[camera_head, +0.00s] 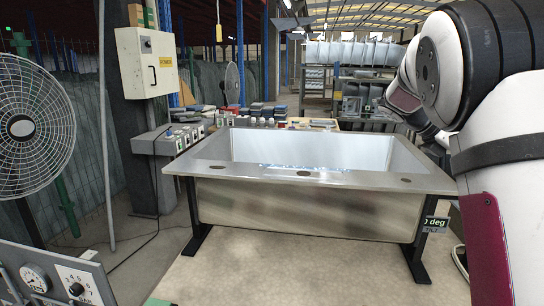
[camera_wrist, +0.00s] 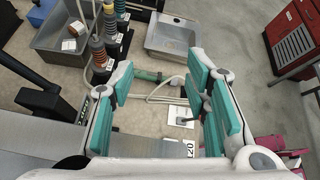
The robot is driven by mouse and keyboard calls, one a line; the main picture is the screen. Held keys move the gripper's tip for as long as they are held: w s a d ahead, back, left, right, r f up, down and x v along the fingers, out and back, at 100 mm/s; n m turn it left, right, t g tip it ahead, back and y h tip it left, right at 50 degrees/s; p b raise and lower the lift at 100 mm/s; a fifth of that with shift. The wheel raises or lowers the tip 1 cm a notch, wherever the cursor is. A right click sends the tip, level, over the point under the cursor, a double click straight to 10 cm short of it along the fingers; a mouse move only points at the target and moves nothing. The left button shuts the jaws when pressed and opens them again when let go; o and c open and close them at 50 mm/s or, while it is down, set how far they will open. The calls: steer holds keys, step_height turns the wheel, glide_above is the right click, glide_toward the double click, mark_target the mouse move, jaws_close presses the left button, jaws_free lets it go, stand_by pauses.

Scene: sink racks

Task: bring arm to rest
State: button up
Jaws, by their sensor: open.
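My gripper (camera_wrist: 165,105) shows in the wrist view with its teal finger pads spread apart. It is open, and nothing is between the pads. In the head view my white arm fills the right side, and the gripper itself cannot be made out there. A steel sink (camera_head: 320,182) on black legs stands in front of me in the head view, apart from the visible part of my arm. A metal sink (camera_wrist: 172,38) lies beyond my fingers in the wrist view.
A fan (camera_head: 28,125) stands at the left, and a control panel (camera_head: 55,280) sits at the lower left. In the wrist view a grey bin (camera_wrist: 70,50) is at the upper left and a red cabinet (camera_wrist: 292,38) at the upper right.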

steer(key=s+a+f+m+t+y+p, duration=0.1)
steer(key=s+a+f+m+t+y, duration=0.2)
steer(key=s+a+m, duration=0.6)
steer(key=s+a+f+m+t+y+p, duration=0.1)
steer(key=s+a+f+m+t+y, duration=0.2)
steer(key=s+a+m+y, duration=0.5)
steer(key=s+a+m, duration=0.1)
steer(key=s+a, duration=1.2)
steer(key=a, duration=0.1)
steer(key=shift+t, duration=0.4)
